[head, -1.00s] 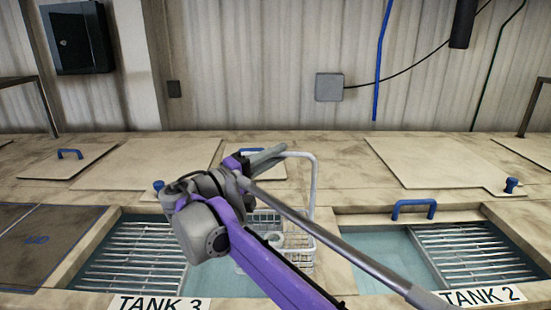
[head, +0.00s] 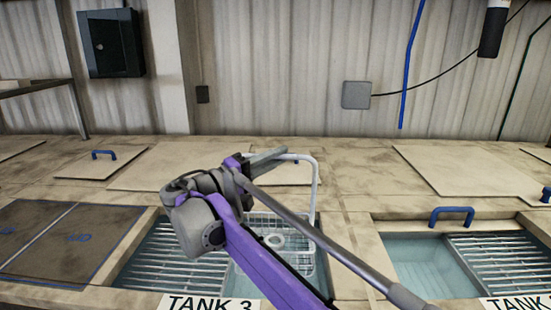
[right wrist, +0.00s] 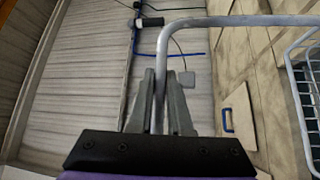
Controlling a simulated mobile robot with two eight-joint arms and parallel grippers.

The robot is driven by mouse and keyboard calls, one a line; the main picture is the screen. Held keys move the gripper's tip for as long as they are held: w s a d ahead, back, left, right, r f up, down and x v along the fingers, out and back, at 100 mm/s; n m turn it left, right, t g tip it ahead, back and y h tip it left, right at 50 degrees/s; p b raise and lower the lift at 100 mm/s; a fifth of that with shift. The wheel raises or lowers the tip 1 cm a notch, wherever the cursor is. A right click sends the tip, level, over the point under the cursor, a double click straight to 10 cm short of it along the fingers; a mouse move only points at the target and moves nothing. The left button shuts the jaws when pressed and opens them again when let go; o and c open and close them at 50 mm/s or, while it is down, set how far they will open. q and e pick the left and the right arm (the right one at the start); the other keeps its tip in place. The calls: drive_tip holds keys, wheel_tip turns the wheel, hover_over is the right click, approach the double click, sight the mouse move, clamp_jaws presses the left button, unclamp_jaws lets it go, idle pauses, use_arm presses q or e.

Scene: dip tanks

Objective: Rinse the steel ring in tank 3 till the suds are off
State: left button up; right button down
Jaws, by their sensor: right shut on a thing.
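My right gripper (head: 268,160) is shut on the bent grey handle (head: 314,185) of a white wire basket (head: 306,262). The handle also shows between the two fingers in the right wrist view (right wrist: 161,75), with the basket (right wrist: 303,85) cut off at the right edge. A pale ring (head: 274,241) lies in the basket; suds on it are too small to tell. The basket hangs at the right part of tank 3 (head: 170,255); I cannot tell whether it is in the water or above it. My right arm hides part of the tank. My left gripper is not in view.
Tank 2 (head: 415,262), with water and a slatted rack (head: 500,262), lies to the right past a beige divider. A closed dark lid (head: 50,240) is left of tank 3. Flat panels and blue handles (head: 452,212) are on the deck behind.

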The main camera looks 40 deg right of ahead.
sight(268, 240)
wheel_tip(268, 240, down, 22)
drive_tip(key=b, duration=1)
drive_tip(key=shift+f+b, duration=0.1)
drive_tip(key=shift+b, duration=0.3)
use_arm(q)
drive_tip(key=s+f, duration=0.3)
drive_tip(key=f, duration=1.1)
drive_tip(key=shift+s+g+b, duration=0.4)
drive_tip(key=shift+b, duration=0.05)
use_arm(e)
drive_tip(key=shift+f, duration=0.85)
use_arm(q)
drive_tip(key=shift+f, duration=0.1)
use_arm(e)
drive_tip(key=shift+s+d, duration=0.1)
drive_tip(key=shift+d, duration=0.05)
drive_tip(key=shift+s+d, duration=0.8)
drive_tip(key=shift+d, duration=0.1)
drive_tip(key=shift+w+a+p, duration=0.55)
drive_tip(key=shift+w+a, duration=1.05)
drive_tip(key=shift+a, duration=0.25)
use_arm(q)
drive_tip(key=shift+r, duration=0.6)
use_arm(e)
drive_tip(key=shift+s+d, duration=0.7)
drive_tip(key=shift+d, duration=0.1)
